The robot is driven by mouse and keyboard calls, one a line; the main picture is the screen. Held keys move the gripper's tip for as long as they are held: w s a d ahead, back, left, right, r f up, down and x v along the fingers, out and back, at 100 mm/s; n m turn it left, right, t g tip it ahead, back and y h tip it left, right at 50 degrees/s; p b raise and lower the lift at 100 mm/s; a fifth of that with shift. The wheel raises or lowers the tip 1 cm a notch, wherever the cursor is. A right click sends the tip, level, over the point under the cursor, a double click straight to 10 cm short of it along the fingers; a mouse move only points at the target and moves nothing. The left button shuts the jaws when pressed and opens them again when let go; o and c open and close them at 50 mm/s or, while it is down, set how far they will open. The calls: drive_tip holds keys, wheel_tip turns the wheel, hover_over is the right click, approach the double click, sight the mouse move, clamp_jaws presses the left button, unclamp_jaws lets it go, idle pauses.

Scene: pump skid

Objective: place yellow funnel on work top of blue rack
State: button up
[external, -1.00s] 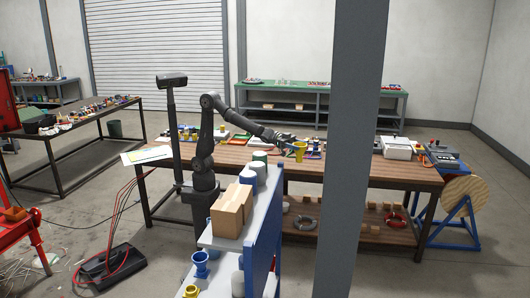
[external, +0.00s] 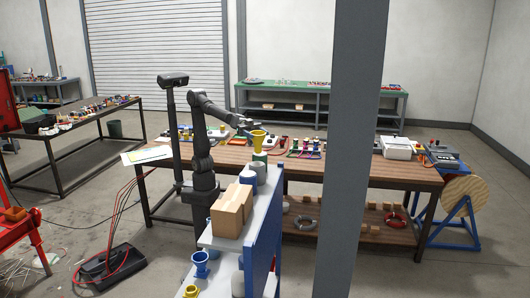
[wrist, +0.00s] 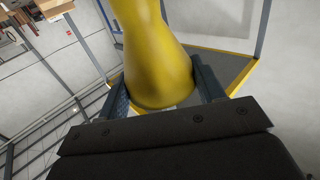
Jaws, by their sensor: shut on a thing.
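The yellow funnel (external: 258,140) is held in the air, wide end up, above the far end of the blue rack (external: 264,238) in the external view. My gripper (external: 254,132) is shut on it. The wrist view shows the funnel's yellow body (wrist: 158,50) clasped between the two fingers of my gripper (wrist: 163,88). In the external view a green-topped container (external: 260,157) appears just under the funnel; I cannot tell whether they touch. The rack's top is partly hidden by things on it.
A cardboard box (external: 231,210) and a grey jar (external: 249,176) stand on the rack top. A blue funnel-like part (external: 201,264) sits lower on the rack. The wooden workbench (external: 400,175) lies behind. A grey post (external: 349,150) hides part of the bench.

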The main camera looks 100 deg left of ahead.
drive_tip(key=s+d+f+m+g+h, duration=0.2)
drive_tip(key=s+d+f, duration=0.1)
drive_tip(key=s+d, duration=0.25)
drive_tip(key=shift+s+a+f, duration=0.1)
drive_tip(key=shift+s+f, duration=0.1)
drive_tip(key=shift+f, duration=1.85)
drive_tip(key=shift+s+a+f, duration=0.1)
drive_tip(key=shift+s+f, duration=0.05)
drive_tip(key=shift+f, duration=1.85)
drive_tip(key=o, duration=1.3)
drive_tip(key=shift+f, duration=0.15)
drive_tip(key=shift+o, duration=0.3)
